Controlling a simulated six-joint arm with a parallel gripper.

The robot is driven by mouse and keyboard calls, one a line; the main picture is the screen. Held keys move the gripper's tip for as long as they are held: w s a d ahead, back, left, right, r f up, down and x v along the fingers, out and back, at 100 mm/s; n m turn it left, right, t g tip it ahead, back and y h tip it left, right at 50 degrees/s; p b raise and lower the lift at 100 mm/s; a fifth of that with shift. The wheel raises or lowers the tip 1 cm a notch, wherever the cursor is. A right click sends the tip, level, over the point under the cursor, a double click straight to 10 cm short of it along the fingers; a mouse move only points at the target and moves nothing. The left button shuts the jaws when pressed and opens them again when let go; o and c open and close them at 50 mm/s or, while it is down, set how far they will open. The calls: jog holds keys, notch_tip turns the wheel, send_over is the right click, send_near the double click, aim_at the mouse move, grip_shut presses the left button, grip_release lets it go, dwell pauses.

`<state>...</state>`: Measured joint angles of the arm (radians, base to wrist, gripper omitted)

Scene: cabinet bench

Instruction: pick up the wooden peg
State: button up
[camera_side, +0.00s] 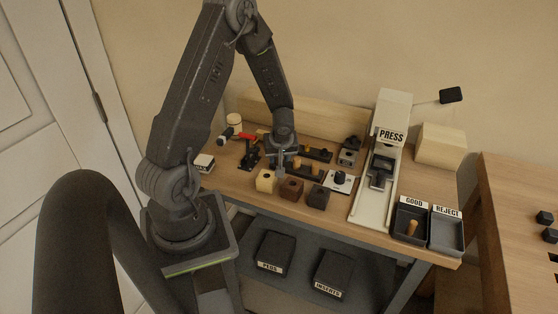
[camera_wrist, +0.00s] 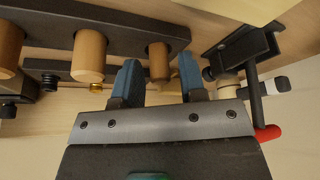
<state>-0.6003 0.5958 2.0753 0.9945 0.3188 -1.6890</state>
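Several light wooden pegs stand in a dark rack (camera_wrist: 120,25) in the wrist view. One peg (camera_wrist: 160,65) shows between my two blue fingertips, with a small gap to the finger at the right. My gripper (camera_wrist: 158,78) is open, and I cannot tell how deep the peg sits between the fingers. Two more pegs, a middle one (camera_wrist: 88,57) and a far-left one (camera_wrist: 8,50), are outside the fingers. In the side view my gripper (camera_side: 281,160) is low at the rack's left end, hiding part of it; a peg (camera_side: 296,162) shows just right of it.
Wooden, brown and dark blocks (camera_side: 291,188) stand in front of the rack. A clamp with a red handle (camera_wrist: 268,132) is close on the right in the wrist view. The press (camera_side: 390,135) stands right; a peg (camera_side: 412,227) is in the GOOD bin (camera_side: 399,224).

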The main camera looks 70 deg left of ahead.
grip_shut()
jog(key=shift+r, duration=0.1)
notch_tip(320, 180, up, 9)
jog(key=shift+f, duration=0.1)
jog(key=shift+w+r, duration=0.3)
jog(key=shift+r, duration=0.05)
jog(key=w+d+m+t+h, duration=0.1)
jog(key=w+d+m+h, duration=0.1)
jog(key=w+m, duration=0.5)
jog(key=w+d+m+t+h, duration=0.2)
jog(key=w+d+m, duration=0.2)
jog(key=w, duration=0.9)
jog(key=shift+w+m+t, duration=0.3)
jog(key=shift+w+m, duration=0.1)
jog(key=shift+m, duration=1.4)
